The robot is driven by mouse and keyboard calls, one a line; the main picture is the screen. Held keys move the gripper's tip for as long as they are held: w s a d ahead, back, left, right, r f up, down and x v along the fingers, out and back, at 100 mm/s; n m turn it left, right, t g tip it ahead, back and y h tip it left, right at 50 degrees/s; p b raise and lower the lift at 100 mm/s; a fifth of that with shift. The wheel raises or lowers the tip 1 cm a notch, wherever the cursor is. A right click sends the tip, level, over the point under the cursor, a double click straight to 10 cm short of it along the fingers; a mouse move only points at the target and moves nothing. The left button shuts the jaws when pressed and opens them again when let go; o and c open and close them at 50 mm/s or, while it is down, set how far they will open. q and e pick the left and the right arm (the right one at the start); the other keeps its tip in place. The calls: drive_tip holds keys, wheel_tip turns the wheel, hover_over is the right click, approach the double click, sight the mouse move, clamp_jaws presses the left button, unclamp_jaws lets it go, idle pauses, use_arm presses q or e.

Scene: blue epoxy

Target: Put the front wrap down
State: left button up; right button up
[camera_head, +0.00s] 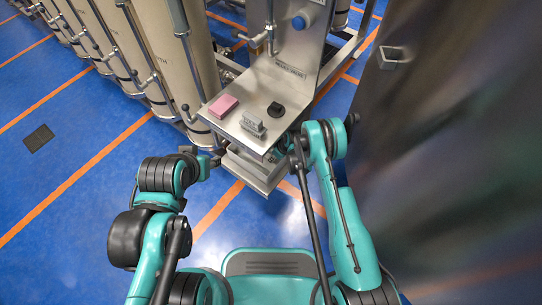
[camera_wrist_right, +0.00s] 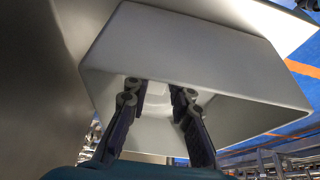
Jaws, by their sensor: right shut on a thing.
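The front wrap appears to be the bent pale steel piece (camera_head: 268,183) under the front of the steel shelf (camera_head: 240,88) in the head view. In the right wrist view the wrap (camera_wrist_right: 190,55) is a broad panel with folded sides, open toward the camera. My right gripper (camera_wrist_right: 158,92) has its dark fingers reaching into it and is shut on it; the exact contact is unclear. In the head view the right gripper is largely hidden behind its own arm. My left gripper (camera_head: 214,158) is left of the wrap, small and partly obscured; its fingers are unclear.
On the shelf are a pink block (camera_head: 224,106), a grey ribbed block (camera_head: 252,122) and a black piece (camera_head: 276,109). Tall beige cylinders (camera_head: 140,45) stand at left. A large dark metal surface (camera_head: 455,150) fills the right.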

drive_tip(key=shift+f, duration=0.7)
drive_tip(key=shift+w+a, duration=0.1)
drive_tip(key=shift+r, duration=0.15)
drive_tip(key=o, duration=0.7)
use_arm(q)
drive_tip(key=shift+w+a+f, duration=0.2)
drive_tip(key=shift+w+a, duration=0.05)
use_arm(e)
drive_tip(key=shift+o, duration=0.2)
use_arm(q)
wheel_tip(320, 180, up, 4)
drive_tip(key=p, duration=0.4)
drive_tip(key=shift+r, duration=0.1)
use_arm(e)
drive_tip(key=v, duration=1.2)
